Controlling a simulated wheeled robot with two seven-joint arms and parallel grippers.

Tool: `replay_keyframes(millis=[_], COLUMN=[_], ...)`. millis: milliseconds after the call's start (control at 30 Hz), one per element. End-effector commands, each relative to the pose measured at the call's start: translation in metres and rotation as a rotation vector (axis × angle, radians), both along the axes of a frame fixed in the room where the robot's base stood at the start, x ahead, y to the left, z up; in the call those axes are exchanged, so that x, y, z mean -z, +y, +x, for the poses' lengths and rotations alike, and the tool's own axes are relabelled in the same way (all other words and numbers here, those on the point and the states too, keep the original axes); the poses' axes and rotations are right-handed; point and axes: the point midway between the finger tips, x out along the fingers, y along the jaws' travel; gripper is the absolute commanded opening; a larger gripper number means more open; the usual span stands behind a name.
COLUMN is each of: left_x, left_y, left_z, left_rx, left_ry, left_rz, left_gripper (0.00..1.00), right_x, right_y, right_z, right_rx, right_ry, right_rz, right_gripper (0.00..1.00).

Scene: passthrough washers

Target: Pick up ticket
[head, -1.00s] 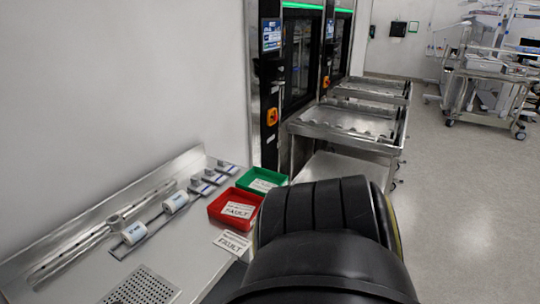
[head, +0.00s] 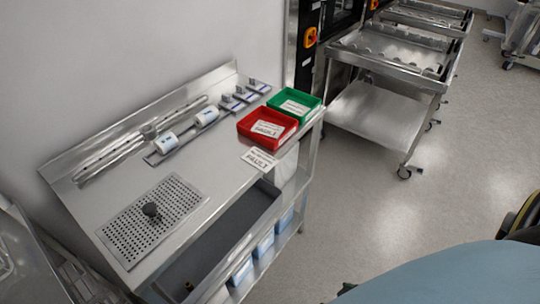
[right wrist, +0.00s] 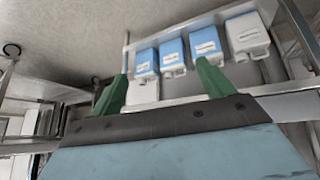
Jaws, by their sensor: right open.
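A white ticket marked FAULT (head: 259,160) lies flat near the front edge of the steel counter, in front of the red bin. Another FAULT ticket (head: 268,129) is in the red bin (head: 250,138), and a white card (head: 294,107) is in the green bin (head: 312,101). My right gripper shows in the right wrist view (right wrist: 162,70), with green fingers wide apart and nothing between them. In the head view, part of my blue right arm fills the lower right, well away from the tickets. My left gripper is not in view.
The counter (head: 125,200) has a perforated drain plate (head: 150,222), with rolls and metal bars along the back. Blue-and-white containers (head: 263,246) stand on the shelf below; several show in the right wrist view (right wrist: 172,52). A steel cart (head: 375,115) stands behind. The floor at right is open.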

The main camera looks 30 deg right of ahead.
Motion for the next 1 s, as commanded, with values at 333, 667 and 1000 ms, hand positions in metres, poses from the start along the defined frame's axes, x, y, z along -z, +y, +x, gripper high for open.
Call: replay_keyframes(millis=[333,667,1000], left_x=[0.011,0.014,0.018], left_y=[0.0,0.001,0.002], left_z=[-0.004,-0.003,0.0], left_rx=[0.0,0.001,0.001], left_ry=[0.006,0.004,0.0], left_rz=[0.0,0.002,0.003], left_gripper=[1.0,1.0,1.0], right_x=[-0.24,-0.334,-0.335], right_y=[-0.03,0.001,0.021], right_z=[0.155,0.177,0.231], right_rx=[-0.164,-0.29,-0.289], right_ry=[-0.744,-0.953,-0.955], right_rz=[0.18,0.312,0.312], right_gripper=[0.8,0.8,0.8])
